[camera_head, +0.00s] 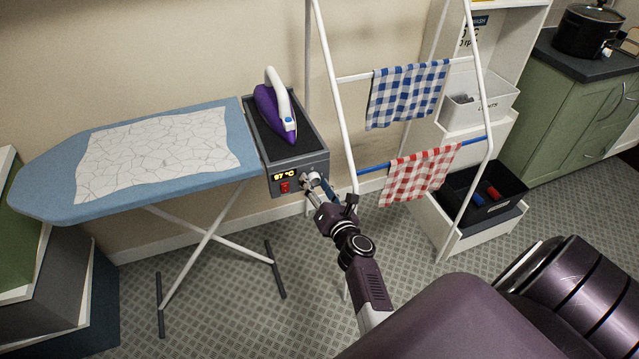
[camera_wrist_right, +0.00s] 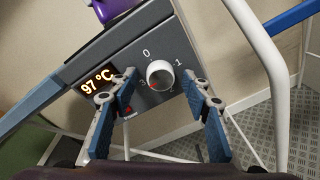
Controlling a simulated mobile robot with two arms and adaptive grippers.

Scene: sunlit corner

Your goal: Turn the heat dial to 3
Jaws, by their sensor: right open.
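The heat dial (camera_wrist_right: 160,74) is a round white knob on the grey front panel (camera_wrist_right: 141,62) of the iron station. It has figures around it: 0 above and 1 to the right are readable. A red mark shows at its lower left, beside a small figure that looks like 3. My right gripper (camera_wrist_right: 156,84) is open, with one blue-padded finger on each side of the dial; I cannot tell whether either touches it. In the head view the right gripper (camera_head: 312,182) is at the panel and largely hides the dial. My left gripper is not in view.
An orange display (camera_head: 286,176) reads 97 °C, with a red switch (camera_head: 285,187) below it. A purple iron (camera_head: 275,110) rests on the station, beside the ironing board (camera_head: 50,186). A white drying rack (camera_head: 336,110) with checked cloths stands close on the right.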

